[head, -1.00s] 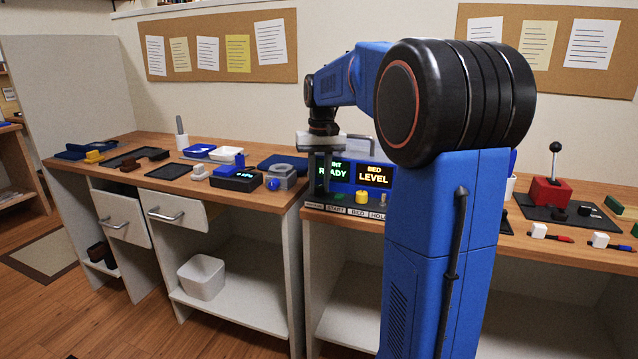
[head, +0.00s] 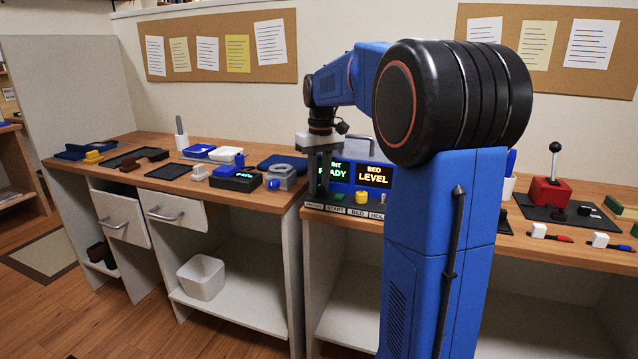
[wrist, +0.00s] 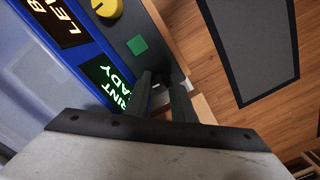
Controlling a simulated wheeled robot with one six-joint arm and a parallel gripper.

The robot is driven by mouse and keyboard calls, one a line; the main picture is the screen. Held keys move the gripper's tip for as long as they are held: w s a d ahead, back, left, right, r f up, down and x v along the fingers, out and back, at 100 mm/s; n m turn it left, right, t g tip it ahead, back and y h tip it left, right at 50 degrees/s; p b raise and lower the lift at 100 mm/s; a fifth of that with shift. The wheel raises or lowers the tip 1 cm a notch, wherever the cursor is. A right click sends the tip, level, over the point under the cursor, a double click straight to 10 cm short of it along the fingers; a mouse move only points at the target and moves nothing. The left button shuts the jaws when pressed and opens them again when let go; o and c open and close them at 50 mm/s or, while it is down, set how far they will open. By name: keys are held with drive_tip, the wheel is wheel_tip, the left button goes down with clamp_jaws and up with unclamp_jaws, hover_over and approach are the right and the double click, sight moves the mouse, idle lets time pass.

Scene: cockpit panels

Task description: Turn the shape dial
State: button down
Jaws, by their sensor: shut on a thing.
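My gripper (head: 319,194) is down at the left end of the blue control panel, over its leftmost control. In the wrist view its two dark fingers (wrist: 164,86) are close together, shut on a small dark part at the panel's end. I take this to be the shape dial; the fingers hide most of it, and its pointer cannot be read. Beside it are a green square button (wrist: 137,45) and a yellow knob (wrist: 107,7). The lit screens read "PRINT READY" (wrist: 108,82) and "BED LEVEL" (head: 374,175); the first is partly covered by my gripper in the head view.
The labels START and BED show along the panel's front edge; the leftmost label is too small to read. To the left, a grey ringed device (head: 287,172) and a black display box (head: 236,179) stand on the wooden bench. A red joystick box (head: 551,190) stands right.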

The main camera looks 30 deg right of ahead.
drive_tip(key=c, duration=1.5)
unclamp_jaws()
drive_tip(key=shift+m, duration=0.3)
